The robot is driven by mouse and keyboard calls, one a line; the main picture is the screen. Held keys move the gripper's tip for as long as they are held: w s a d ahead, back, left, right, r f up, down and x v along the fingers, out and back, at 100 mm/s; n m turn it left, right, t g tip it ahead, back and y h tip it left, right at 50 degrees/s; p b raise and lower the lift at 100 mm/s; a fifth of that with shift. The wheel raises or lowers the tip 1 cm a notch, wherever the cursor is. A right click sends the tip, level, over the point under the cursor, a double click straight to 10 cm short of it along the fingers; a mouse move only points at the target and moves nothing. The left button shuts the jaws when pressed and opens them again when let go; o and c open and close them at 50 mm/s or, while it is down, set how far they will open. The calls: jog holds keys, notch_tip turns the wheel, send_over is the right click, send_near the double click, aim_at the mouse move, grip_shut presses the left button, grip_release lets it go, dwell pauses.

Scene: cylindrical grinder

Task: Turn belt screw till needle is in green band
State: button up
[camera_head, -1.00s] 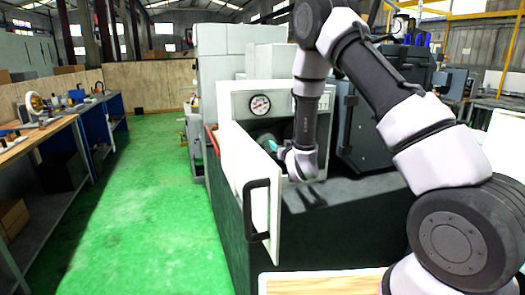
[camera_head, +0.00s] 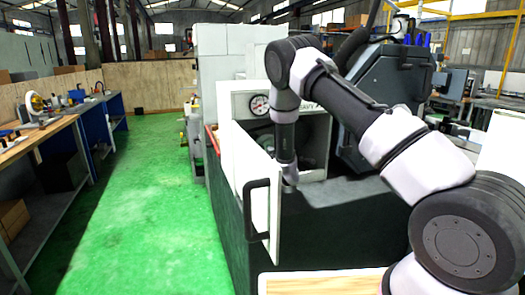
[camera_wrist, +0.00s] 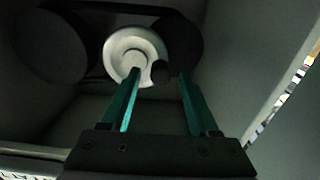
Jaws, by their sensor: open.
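My gripper (camera_wrist: 159,74) is open, with two teal fingers apart and nothing visibly held between them. In the wrist view its fingers point into a dark recess, towards a pale round disc (camera_wrist: 118,50) with a raised hub. The left fingertip overlaps the hub in the picture; I cannot tell whether they touch. A small dark round part (camera_wrist: 160,72) shows between the fingertips; I cannot tell whether it is the belt screw. The dial gauge (camera_head: 260,104) is on the white panel in the head view; its needle and green band are too small to read. My fingers are hidden there.
Dark round wheels (camera_wrist: 48,46) flank the disc. Recess walls close in on both sides. In the head view an open white door (camera_head: 262,205) with a black handle stands before the recess. The green floor (camera_head: 140,200) to the left is clear.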

jog(key=shift+w+a, duration=0.1)
jog(key=shift+w, duration=0.2)
grip_shut()
jog(key=shift+r+m, duration=0.15)
jog(key=shift+m, duration=0.15)
jog(key=m, duration=0.2)
jog(key=r+m, duration=0.1)
jog(key=shift+w+d, duration=0.1)
jog(key=shift+d, duration=0.15)
jog(key=shift+d+r+m, duration=0.1)
jog(key=shift+r+m, duration=0.15)
jog(key=shift+m, duration=0.75)
jog(key=shift+d+r+m, duration=0.1)
jog(key=shift+r+m, duration=0.15)
jog(key=shift+m, duration=0.75)
